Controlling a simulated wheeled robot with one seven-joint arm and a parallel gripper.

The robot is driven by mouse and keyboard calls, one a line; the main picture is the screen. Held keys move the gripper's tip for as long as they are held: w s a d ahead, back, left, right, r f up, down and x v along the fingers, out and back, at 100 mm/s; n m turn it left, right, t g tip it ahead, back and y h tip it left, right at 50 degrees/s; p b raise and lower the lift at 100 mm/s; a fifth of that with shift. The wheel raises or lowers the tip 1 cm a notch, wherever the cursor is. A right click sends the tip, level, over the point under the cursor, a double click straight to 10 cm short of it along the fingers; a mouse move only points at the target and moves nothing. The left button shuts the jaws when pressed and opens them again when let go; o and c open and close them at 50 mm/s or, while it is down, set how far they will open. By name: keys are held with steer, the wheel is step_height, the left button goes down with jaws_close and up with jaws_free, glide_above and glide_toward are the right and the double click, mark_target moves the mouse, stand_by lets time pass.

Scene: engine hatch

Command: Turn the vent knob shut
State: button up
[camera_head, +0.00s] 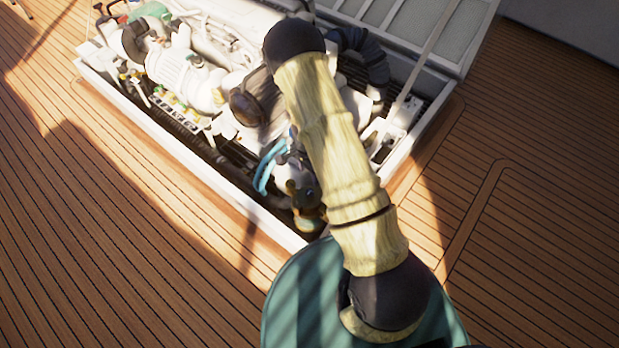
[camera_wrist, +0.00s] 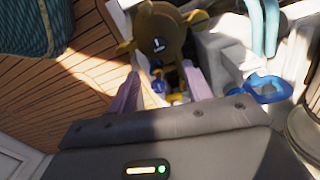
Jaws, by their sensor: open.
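In the wrist view, a brass-coloured, lobed part (camera_wrist: 160,32) with a small white mark on its face lies just beyond my fingertips. It may be the vent knob, but I cannot tell for sure. My gripper (camera_wrist: 159,76) is open, its two pale purple fingers spread below that part with nothing clearly held. A small blue piece (camera_wrist: 158,88) shows deeper between the fingers. A blue loop-shaped handle (camera_wrist: 268,88) lies to the right of the right finger. In the head view, my arm hides the gripper; a brass part (camera_head: 309,218) shows at the hatch's near corner.
The engine (camera_head: 185,80) fills the open hatch, with light blue hoses (camera_head: 268,165) near my arm. The white hatch rim (camera_head: 185,155) borders it, and the raised lid (camera_head: 400,30) stands behind. The wooden deck (camera_head: 90,260) is clear.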

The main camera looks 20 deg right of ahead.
step_height(320, 180, up, 6)
steer(key=p, duration=0.1)
steer(key=shift+r, duration=0.25)
steer(key=shift+w+a, duration=0.1)
steer(key=s+r+n+t, duration=0.1)
steer(key=s+r+n, duration=0.35)
steer(key=r, duration=0.45)
steer(key=s+r+n+t+p, duration=0.1)
steer(key=s+r+n, duration=0.3)
steer(key=s+r, duration=0.3)
steer(key=s+r+n+t, duration=0.1)
steer(key=s+r+n, duration=0.3)
steer(key=r, duration=0.6)
steer(key=w+p+v, duration=0.2)
steer(key=p+v, duration=0.9)
steer(key=p, duration=0.1)
steer(key=w+r+p+v, duration=0.1)
steer(key=w+p+v, duration=0.2)
steer(key=p+v, duration=0.9)
steer(key=shift+w+d, duration=0.25)
steer(key=shift+d, duration=0.2)
